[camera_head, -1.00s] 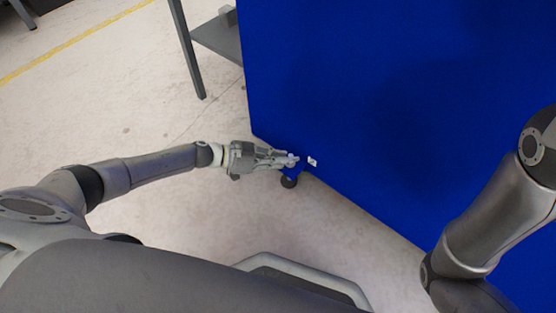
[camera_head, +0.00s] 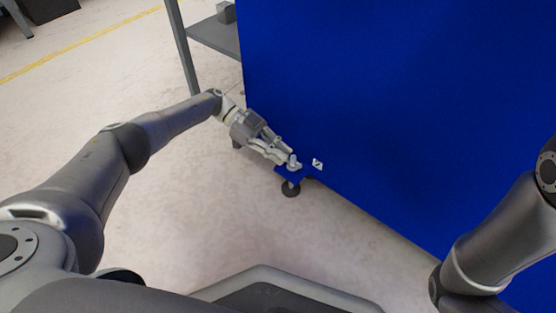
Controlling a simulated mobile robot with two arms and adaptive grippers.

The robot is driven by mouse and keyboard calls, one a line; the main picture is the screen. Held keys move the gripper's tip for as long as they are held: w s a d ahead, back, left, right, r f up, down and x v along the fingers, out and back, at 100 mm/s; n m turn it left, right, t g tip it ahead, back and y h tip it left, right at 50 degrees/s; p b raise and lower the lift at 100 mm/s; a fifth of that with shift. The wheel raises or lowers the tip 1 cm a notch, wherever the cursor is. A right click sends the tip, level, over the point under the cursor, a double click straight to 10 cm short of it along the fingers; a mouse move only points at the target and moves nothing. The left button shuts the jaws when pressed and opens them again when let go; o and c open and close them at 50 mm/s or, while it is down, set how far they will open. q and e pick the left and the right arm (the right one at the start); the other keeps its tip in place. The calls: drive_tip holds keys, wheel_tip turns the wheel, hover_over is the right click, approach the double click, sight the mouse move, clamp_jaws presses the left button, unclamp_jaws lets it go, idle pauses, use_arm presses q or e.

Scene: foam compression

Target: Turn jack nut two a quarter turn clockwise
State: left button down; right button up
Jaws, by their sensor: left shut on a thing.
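The jack nut (camera_head: 294,162) is a small pale grey piece on a blue bracket low at the near corner of the big blue machine. A dark round foot (camera_head: 291,189) stands on the floor below it. A small white label (camera_head: 317,164) is on the blue wall just right of the nut; its mark is too small to read surely. My left gripper (camera_head: 288,160) reaches in from the upper left and is shut on the nut, its fingers hiding part of it. My right gripper is out of view; only part of my right arm shows at the right edge.
The blue machine (camera_head: 400,90) fills the upper right, its lower edge running down to the right. A grey shelf stand (camera_head: 212,36) is behind my left wrist. The pale floor (camera_head: 200,220) left of and below the foot is clear.

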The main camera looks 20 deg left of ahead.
use_arm(q)
drive_tip(key=shift+d+g, duration=0.15)
drive_tip(key=shift+g, duration=0.15)
drive_tip(key=c, duration=1.6)
unclamp_jaws()
drive_tip(key=shift+o, duration=0.2)
drive_tip(key=v, duration=0.7)
drive_tip(key=shift+w+a, duration=0.1)
drive_tip(key=shift+a, duration=0.15)
